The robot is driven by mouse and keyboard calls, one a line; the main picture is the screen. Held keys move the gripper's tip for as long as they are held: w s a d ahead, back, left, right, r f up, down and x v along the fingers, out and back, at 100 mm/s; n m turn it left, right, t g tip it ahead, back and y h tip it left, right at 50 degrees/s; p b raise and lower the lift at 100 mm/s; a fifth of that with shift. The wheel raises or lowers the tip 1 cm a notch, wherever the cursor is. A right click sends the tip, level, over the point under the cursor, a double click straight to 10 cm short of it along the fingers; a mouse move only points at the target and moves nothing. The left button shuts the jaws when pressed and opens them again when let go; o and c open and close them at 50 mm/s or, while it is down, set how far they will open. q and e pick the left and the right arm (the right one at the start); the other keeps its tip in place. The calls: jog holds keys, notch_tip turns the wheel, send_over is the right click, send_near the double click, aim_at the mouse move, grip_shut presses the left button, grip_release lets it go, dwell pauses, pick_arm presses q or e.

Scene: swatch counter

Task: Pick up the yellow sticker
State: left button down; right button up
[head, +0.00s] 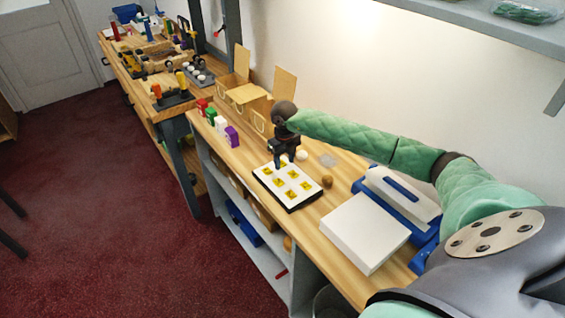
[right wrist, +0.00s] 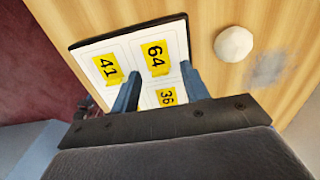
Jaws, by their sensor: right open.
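Several yellow stickers lie in rows on a white board with a dark edge (head: 297,201) on the wooden counter. In the right wrist view, sticker 64 (right wrist: 155,57), sticker 41 (right wrist: 108,69) and sticker 36 (right wrist: 166,97) are readable on the board (right wrist: 125,39). My right gripper (head: 284,164) is over the far end of the board. In the right wrist view the gripper (right wrist: 160,70) is open and empty, with sticker 64 between its fingertips in the picture. I cannot tell whether the fingertips touch the board. My left gripper is not in view.
A white round object (head: 303,155) and a brown one (head: 327,181) stand beside the board. A white slab (head: 362,232) and a blue-and-white device (head: 410,197) are to the right. Small coloured containers, including a purple one (head: 232,137), and wooden boxes (head: 247,98) stand further back.

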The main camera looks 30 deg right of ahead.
jog(key=shift+c, duration=0.3)
jog(key=c, duration=0.8)
